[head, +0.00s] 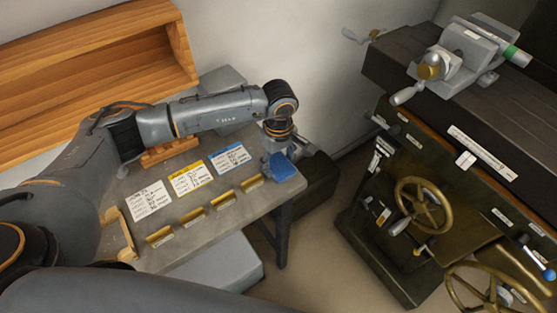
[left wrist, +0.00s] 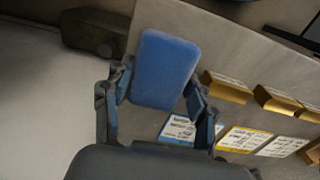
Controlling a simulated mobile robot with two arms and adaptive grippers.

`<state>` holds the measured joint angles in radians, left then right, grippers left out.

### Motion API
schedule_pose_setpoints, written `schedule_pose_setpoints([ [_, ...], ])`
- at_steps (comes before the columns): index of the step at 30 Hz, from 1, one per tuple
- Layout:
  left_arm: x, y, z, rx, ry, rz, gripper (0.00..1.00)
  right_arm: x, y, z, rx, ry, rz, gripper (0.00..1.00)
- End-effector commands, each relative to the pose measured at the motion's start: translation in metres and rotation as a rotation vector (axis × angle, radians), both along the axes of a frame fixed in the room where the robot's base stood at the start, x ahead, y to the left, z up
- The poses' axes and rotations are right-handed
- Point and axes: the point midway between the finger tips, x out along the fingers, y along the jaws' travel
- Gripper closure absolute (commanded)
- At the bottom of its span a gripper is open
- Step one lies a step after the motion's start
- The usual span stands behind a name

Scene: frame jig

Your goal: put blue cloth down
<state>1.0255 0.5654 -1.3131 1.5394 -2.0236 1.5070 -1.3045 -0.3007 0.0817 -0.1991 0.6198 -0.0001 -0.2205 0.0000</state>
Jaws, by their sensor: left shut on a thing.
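The blue cloth (head: 284,166) is a small flat folded pad at the far right end of the grey table (head: 222,222) in the head view. It also shows in the left wrist view (left wrist: 163,68), between the two fingers. My left gripper (head: 277,163) reaches over the table's right end and is shut on the cloth. In the left wrist view the left gripper (left wrist: 158,100) has a finger on each side of the cloth. I cannot tell whether the cloth touches the table top. My right gripper is not in view.
Several small brass-coloured blocks (head: 222,200) stand in a row along the table's front edge. Label cards with white, yellow (head: 191,178) and blue (head: 229,158) headers lie behind them. A wooden shelf (head: 100,70) is at the back left. A dark machine with handwheels (head: 423,206) stands right, across a floor gap.

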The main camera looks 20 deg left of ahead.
Motion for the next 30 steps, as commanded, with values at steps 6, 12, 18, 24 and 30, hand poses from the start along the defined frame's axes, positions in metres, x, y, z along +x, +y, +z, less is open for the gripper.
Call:
schedule_pose_setpoints([
  [6,0.0,0.0,-0.002,0.0,0.0,0.0,0.33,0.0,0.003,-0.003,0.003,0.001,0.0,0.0],
  [12,0.0,0.0,-0.002,0.0,0.0,0.0,0.33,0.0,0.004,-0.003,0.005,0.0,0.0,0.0],
  [18,0.001,0.0,0.007,0.0,-0.003,0.0,0.33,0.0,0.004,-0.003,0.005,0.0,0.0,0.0],
  [24,0.002,0.0,0.046,-0.001,-0.008,-0.001,0.33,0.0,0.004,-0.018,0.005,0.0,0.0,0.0],
  [30,0.001,0.0,0.089,0.0,-0.005,0.0,0.33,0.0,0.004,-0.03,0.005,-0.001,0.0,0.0],
])
